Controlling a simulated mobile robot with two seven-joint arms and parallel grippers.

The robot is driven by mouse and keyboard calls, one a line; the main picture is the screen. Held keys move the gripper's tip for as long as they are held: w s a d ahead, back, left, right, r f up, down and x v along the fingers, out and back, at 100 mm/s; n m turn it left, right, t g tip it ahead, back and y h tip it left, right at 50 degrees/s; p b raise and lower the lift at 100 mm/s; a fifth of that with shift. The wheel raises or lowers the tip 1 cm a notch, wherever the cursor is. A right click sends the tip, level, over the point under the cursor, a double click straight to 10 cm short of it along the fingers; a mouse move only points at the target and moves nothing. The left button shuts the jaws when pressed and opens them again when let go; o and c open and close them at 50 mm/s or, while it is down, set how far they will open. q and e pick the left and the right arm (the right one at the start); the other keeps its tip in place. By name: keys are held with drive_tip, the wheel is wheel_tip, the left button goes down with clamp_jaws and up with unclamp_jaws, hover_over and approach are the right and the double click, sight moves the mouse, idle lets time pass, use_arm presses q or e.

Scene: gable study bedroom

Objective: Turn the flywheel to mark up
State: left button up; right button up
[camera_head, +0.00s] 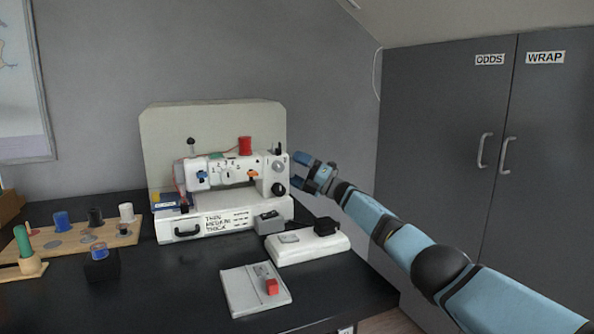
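A white sewing machine (240,174) stands on the dark table against a pale backing board. Its right end carries a grey round dial (278,167) and a black knob (279,188) on the front face. The flywheel, at the right end, is too small and edge-on to make out, and I cannot read its mark. My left gripper is not in view.
A red thread spool (245,146) stands on top of the machine. A wooden spool rack (72,240) is at left. Grey cupboards (440,130) stand at right.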

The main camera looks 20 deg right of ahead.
use_arm(q)
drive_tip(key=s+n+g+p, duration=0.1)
drive_tip(key=p, duration=0.1)
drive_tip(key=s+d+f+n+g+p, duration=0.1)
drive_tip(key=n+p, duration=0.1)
drive_tip(key=p, duration=0.1)
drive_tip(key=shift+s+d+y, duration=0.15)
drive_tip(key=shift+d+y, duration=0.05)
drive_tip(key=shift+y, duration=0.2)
use_arm(e)
drive_tip(key=v, duration=1.3)
drive_tip(key=shift+s+d, duration=0.15)
drive_tip(key=shift+d, duration=0.15)
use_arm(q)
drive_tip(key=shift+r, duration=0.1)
use_arm(e)
drive_tip(key=shift+f, duration=0.15)
